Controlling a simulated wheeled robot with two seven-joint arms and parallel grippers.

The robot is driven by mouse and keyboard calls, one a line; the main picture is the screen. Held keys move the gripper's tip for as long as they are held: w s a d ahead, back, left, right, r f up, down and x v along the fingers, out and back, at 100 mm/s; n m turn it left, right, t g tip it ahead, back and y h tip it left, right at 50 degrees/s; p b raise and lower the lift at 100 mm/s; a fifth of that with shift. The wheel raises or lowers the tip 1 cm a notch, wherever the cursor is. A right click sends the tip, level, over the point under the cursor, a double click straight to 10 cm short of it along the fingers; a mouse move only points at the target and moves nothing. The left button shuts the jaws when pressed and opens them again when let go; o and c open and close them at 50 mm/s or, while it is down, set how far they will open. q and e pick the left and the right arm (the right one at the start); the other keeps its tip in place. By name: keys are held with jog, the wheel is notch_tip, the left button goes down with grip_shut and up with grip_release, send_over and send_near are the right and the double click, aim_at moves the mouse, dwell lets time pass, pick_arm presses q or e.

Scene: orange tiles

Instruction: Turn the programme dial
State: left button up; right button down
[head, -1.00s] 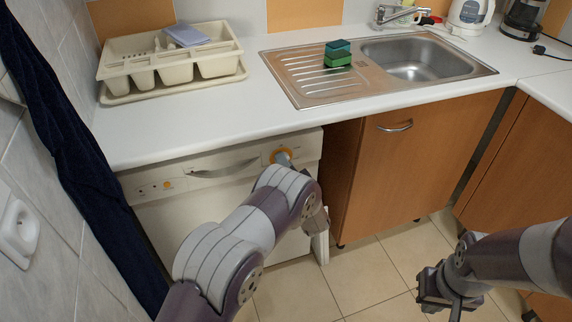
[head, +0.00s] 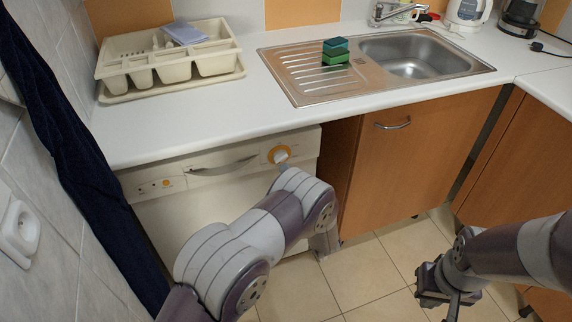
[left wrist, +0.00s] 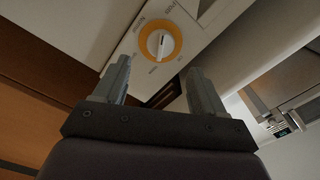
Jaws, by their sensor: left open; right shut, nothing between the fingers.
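The programme dial (head: 279,153) is a pale knob in an orange ring at the right end of the white dishwasher's panel (head: 225,166). In the left wrist view the dial (left wrist: 160,42) shows whole, with a pale pointer line and lettering around it. My left gripper (left wrist: 158,64) is open, its two fingers apart on either side below the dial in the picture, with nothing between them. In the head view that gripper is mostly hidden by my left arm. My right gripper (head: 447,291) is shut and empty, low at the right, away from the dishwasher.
The white worktop (head: 200,118) overhangs the panel. A bar handle (head: 222,167) lies left of the dial. A wooden cupboard (head: 385,170) stands to the right. A dark blue cloth (head: 70,150) hangs at the left. Tiled floor (head: 365,270) is open between my arms.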

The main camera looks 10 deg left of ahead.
pick_arm(q)
jog(key=v, duration=0.5)
jog(key=shift+s+d, duration=0.2)
jog(key=shift+s, duration=0.1)
